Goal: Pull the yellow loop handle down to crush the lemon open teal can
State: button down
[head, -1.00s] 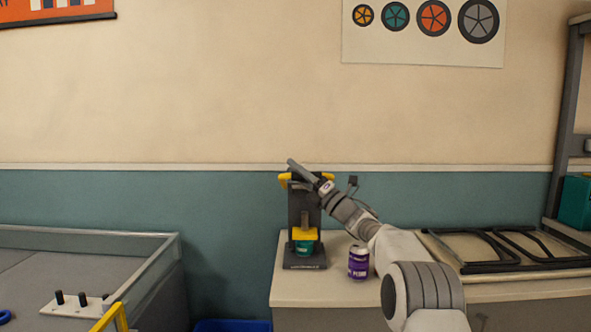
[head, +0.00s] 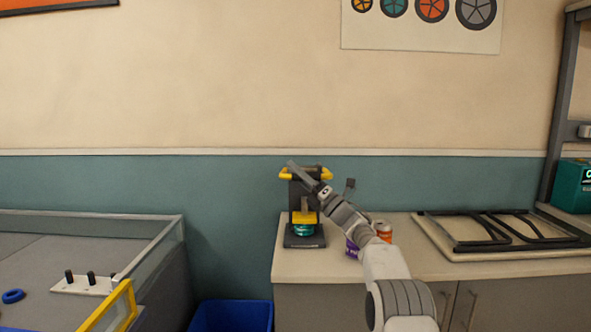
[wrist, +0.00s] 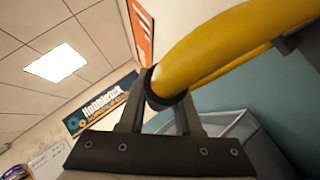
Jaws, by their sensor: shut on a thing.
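The can crusher (head: 316,239) stands at the left end of the counter, with a dark upright and base. The yellow loop handle (head: 286,175) is at its top, and it fills the upper part of the wrist view (wrist: 225,45). My gripper (head: 305,174) is shut on the handle bar; in the wrist view the fingers (wrist: 160,98) close around its dark-collared end. The teal can (head: 304,230) sits on the base below the yellow press block (head: 304,217) and looks short and squat. Its lemon marking is too small to make out.
A purple can (head: 352,249) and an orange can (head: 384,230) stand beside my arm, partly hidden by it. Dark frames on a board (head: 510,235) lie to the right. A blue bin (head: 232,315) is on the floor, and a walled field (head: 90,215) is at left.

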jog(key=shift+s+f+n+g+y, duration=0.25)
jog(key=shift+f+n+g+y, duration=0.15)
jog(key=shift+f+n, duration=0.35)
jog(key=shift+s+f+n+g+y, duration=0.25)
jog(key=shift+f+n+y, duration=0.3)
jog(key=shift+f, duration=0.45)
jog(key=c, duration=0.7)
grip_release()
jog(key=shift+s, duration=0.15)
jog(key=shift+o, duration=0.5)
jog(key=v, duration=1.7)
jog(key=shift+d, duration=0.15)
